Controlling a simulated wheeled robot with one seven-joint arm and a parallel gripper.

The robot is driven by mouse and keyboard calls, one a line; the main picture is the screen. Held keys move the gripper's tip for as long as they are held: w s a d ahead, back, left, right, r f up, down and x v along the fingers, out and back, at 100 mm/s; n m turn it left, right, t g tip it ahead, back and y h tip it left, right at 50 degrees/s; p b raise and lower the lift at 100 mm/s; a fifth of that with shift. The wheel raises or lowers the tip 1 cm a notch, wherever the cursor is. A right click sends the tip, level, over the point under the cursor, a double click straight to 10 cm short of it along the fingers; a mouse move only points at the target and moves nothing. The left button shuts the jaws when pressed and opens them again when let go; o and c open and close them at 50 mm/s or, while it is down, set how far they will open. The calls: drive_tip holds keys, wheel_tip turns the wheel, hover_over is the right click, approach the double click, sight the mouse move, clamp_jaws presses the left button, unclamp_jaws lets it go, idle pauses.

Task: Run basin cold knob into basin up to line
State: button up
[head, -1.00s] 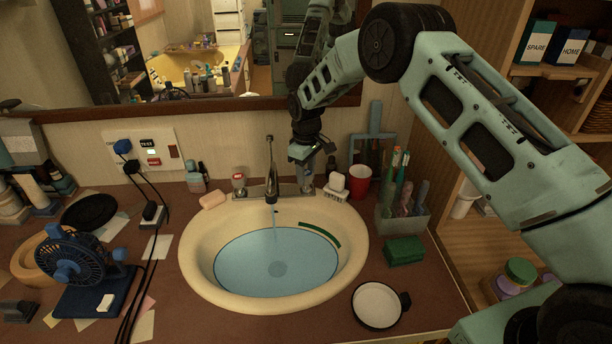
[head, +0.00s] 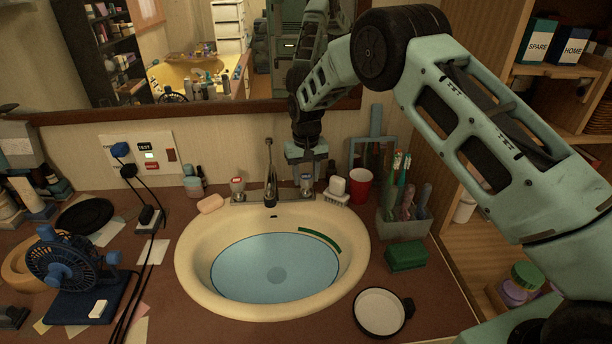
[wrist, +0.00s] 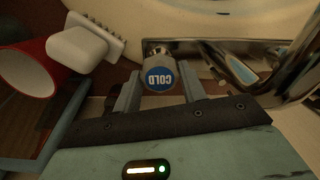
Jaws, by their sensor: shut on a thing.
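The basin cold knob (wrist: 160,77), metal with a blue COLD cap, sits between the two fingers of my gripper (wrist: 159,85) in the wrist view; the gripper is shut on it. In the head view the cold knob (head: 306,182) is right of the spout, with my gripper (head: 306,165) over it from above. The cream basin (head: 195,285) holds blue water (head: 275,265). A green line (head: 320,239) marks the inner wall at the back right, and the water surface lies near its lower edge. No stream shows under the faucet (head: 270,175).
A hot knob (head: 238,187) with a red cap is left of the spout. A soap bar (head: 210,203), a white brush (head: 337,188), a red cup (head: 360,184) and a toothbrush holder (head: 402,222) crowd the basin's back rim. A green sponge (head: 406,256) and round dish (head: 380,310) lie right.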

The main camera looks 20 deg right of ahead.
sight(306, 176)
drive_tip(key=shift+r, duration=0.1)
idle(0.4)
drive_tip(key=o, duration=1)
drive_tip(key=shift+c, duration=0.2)
wheel_tip(306, 176, up, 17)
drive_tip(key=b, duration=0.2)
drive_tip(key=shift+r, duration=0.15)
